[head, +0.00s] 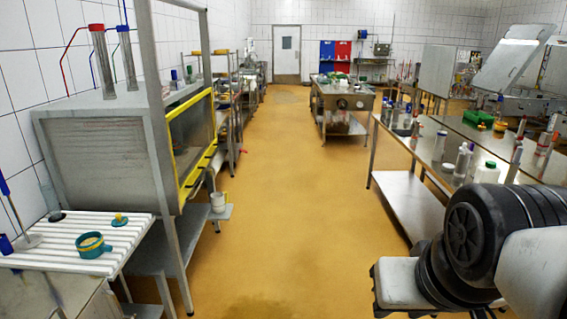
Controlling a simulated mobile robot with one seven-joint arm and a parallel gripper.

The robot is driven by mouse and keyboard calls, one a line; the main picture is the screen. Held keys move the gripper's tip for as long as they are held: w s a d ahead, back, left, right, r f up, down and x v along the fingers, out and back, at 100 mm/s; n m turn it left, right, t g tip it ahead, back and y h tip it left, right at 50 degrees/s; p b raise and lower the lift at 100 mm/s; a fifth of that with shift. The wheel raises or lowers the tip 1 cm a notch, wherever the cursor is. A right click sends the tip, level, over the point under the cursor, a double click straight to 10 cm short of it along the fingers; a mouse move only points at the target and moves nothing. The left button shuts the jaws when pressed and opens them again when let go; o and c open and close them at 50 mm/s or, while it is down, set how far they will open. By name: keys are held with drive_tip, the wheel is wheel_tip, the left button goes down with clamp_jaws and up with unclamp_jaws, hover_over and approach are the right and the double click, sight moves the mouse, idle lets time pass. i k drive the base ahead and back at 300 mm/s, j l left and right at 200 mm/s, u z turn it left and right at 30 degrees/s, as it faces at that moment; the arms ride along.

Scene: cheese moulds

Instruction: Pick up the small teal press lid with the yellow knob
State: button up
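The small teal press lid (119,222) with the yellow knob lies on a white ribbed draining board (60,222) at the left. It is small in the head view, with its knob facing up. A teal round mould (91,248) with a yellowish inside stands in front of it and to its left, apart from it. Part of my arm shows at the lower right, far from the lid. My gripper does not show in this view.
A metal frame post and a grey machine with a yellow-edged front (195,150) stand just behind and right of the board. Steel tables (408,195) line the right. The ochre floor between is clear.

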sight(119, 221)
drive_tip(key=i+u, duration=0.15)
drive_tip(key=i, duration=0.6)
drive_tip(key=i+l+u, duration=0.2)
drive_tip(key=i, duration=0.6)
drive_tip(key=i+j+u, duration=0.1)
drive_tip(key=i+u, duration=0.6)
drive_tip(key=i+l+u, duration=0.3)
drive_tip(key=i, duration=0.2)
drive_tip(key=i+u, duration=0.9)
drive_tip(key=i, duration=0.3)
